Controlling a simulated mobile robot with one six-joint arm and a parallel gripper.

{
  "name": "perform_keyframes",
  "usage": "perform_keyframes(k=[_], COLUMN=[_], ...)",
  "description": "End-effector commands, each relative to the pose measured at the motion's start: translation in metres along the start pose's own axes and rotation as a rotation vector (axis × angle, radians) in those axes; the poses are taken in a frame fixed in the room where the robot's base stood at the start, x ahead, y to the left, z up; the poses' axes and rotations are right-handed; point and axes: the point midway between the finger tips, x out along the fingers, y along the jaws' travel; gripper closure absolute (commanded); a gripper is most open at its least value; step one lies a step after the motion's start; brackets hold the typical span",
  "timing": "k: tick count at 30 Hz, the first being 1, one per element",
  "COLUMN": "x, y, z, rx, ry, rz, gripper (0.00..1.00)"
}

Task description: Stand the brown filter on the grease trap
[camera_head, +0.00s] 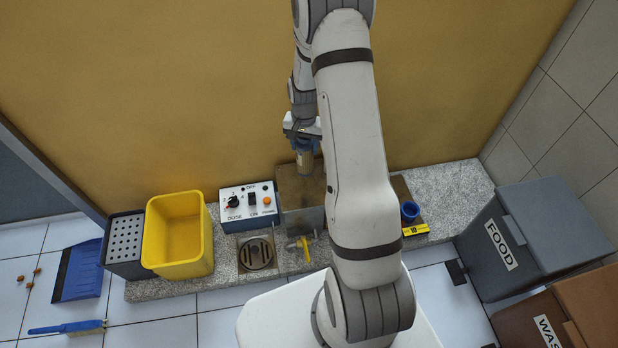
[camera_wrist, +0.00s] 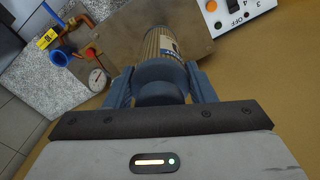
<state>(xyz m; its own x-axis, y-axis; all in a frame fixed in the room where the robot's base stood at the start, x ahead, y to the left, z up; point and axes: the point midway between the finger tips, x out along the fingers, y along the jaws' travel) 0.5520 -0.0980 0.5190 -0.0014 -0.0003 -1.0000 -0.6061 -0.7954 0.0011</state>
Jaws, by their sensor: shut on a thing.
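My gripper (camera_head: 303,143) is shut on the brown filter (camera_head: 305,162), a ribbed tan cylinder with a blue cap and a label. In the wrist view my gripper (camera_wrist: 160,84) has its blue-grey fingers on either side of the cap, and the filter body (camera_wrist: 162,45) points away from the camera. The filter is upright over the top of the grease trap (camera_head: 301,217), a brownish metal box against the wall. The trap's flat top (camera_wrist: 122,42) also shows in the wrist view. I cannot tell whether the filter's base touches it.
A control box (camera_head: 249,206) stands just left of the trap, with a floor drain (camera_head: 257,254) and yellow tap (camera_head: 303,247) in front. A yellow tub (camera_head: 180,238) is further left. A blue cup (camera_head: 409,211) and gauge (camera_wrist: 97,78) are on the other side.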

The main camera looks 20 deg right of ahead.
Motion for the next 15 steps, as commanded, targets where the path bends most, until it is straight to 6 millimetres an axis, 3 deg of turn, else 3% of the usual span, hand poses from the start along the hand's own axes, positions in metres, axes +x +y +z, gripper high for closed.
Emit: perform_keyframes(k=[9, 15], x=[0.055, 0.073], y=[0.003, 0.003], z=[-0.001, -0.001], rx=[0.017, 0.016], ry=[-0.001, 0.0], rz=[0.001, 0.0], gripper=[1.0, 1.0])
